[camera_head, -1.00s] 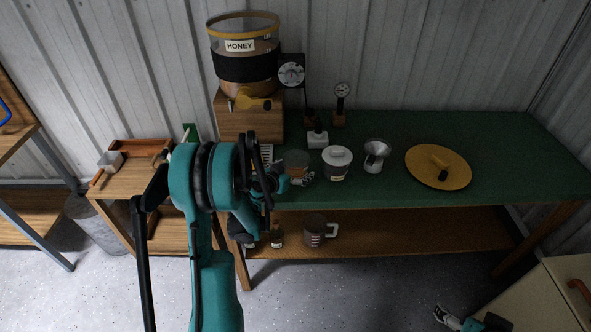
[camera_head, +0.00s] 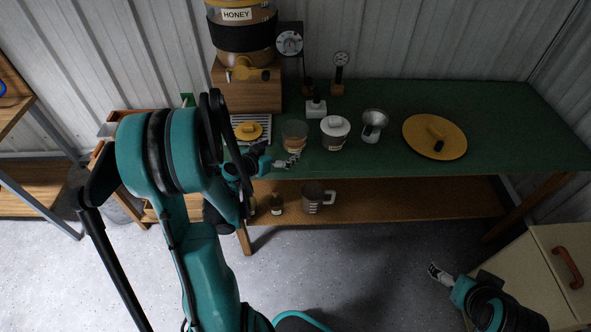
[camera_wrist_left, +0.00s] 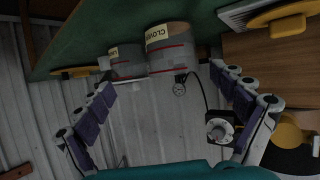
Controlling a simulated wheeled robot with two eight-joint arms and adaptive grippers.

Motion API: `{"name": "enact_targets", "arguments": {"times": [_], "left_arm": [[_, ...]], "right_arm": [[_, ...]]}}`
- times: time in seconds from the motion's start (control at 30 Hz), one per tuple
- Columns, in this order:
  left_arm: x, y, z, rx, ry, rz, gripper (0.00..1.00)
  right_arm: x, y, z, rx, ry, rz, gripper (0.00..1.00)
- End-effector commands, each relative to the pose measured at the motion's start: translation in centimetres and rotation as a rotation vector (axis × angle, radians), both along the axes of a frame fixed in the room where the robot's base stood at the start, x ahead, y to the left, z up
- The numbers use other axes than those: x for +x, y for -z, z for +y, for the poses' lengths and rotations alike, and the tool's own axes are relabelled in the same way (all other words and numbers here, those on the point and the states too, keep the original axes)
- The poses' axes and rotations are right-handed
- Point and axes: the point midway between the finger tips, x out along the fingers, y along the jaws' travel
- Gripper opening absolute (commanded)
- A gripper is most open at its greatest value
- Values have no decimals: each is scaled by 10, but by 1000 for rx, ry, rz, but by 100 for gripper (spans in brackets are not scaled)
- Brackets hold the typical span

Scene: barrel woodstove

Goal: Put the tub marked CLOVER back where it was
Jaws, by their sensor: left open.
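My left gripper (camera_head: 286,162) is open and empty at the bench's front edge, just in front of this tub. In the wrist view its fingers (camera_wrist_left: 162,78) spread to either side, with the tub beyond them, apart from them. My right gripper (camera_head: 438,272) is low at the right, away from the bench; its jaw state is unclear.
A white-lidded tub (camera_head: 335,132) stands close right of the lidless one. A metal cup (camera_head: 373,124) and yellow disc (camera_head: 434,138) are further right. A yellow lid (camera_head: 249,131) lies on a rack at left. Behind stands the honey tank (camera_head: 240,40). A jug (camera_head: 314,198) is on the lower shelf.

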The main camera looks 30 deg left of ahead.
Motion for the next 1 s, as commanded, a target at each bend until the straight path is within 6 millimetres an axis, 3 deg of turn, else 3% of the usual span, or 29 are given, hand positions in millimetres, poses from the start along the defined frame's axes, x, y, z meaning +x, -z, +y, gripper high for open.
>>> {"name": "enact_targets", "arguments": {"times": [0.13,0.27,0.4,0.5,0.73,1.0], "left_arm": [[-6,-21,-58,-31,53,114,95],[-28,-38,-111,-44,77,242,95],[-66,-52,-157,-34,75,361,95],[-99,-59,-181,-15,59,428,95],[-160,-67,-202,40,0,508,95],[-178,-69,-203,57,-32,522,95]], "right_arm": [[0,0,0,0,0,0,88],[0,0,0,0,0,0,88],[0,0,0,0,0,0,88],[0,0,0,0,0,0,88],[0,0,0,0,0,0,88],[0,0,0,0,0,0,88]]}}
